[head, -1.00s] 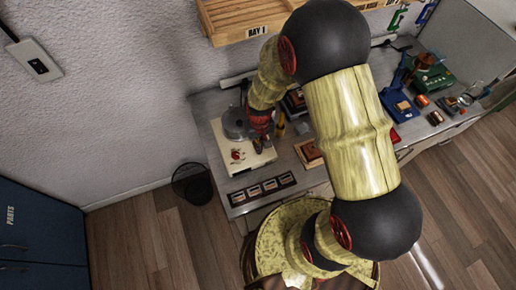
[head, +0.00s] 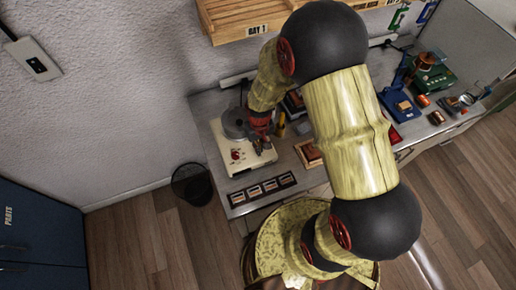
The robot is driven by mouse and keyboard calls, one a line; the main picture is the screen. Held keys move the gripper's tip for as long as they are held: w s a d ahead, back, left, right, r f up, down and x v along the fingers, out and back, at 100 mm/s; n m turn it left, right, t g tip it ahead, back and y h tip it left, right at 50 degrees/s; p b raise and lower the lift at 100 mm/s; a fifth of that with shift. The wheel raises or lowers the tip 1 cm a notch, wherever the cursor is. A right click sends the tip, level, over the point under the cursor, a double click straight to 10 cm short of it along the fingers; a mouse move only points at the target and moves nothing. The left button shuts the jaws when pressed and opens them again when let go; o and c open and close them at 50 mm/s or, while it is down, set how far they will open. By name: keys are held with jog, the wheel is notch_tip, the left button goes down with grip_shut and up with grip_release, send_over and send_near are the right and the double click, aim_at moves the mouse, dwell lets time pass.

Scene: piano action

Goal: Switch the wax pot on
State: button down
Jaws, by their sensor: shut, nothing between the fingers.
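The wax pot (head: 225,150) is a cream, box-shaped unit at the left end of the bench, with a round grey pot (head: 234,122) on its back part. Small red controls (head: 237,155) show on its front top face; whether the switch is on or off is too small to tell. My gripper (head: 260,146) is shut and empty, pointing down over the right side of the unit, right of the red controls. I cannot tell whether it touches the unit. My wrist hides part of the unit's right back side.
A row of dark framed tiles (head: 264,189) lies along the bench's front left edge. A wooden tray (head: 308,154) sits to the right. A wooden shelf (head: 240,22) hangs above. A wire bin (head: 192,184) stands on the floor.

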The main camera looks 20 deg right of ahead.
jog(key=shift+f, duration=0.25)
jog(key=shift+r, duration=0.15)
jog(key=shift+r+p, duration=2.35)
jog(key=shift+r, duration=1.1)
jog(key=s+r+t+b, duration=0.5)
jog(key=s+r+b, duration=0.9)
jog(key=r+b, duration=0.4)
jog(key=shift+t, duration=0.3)
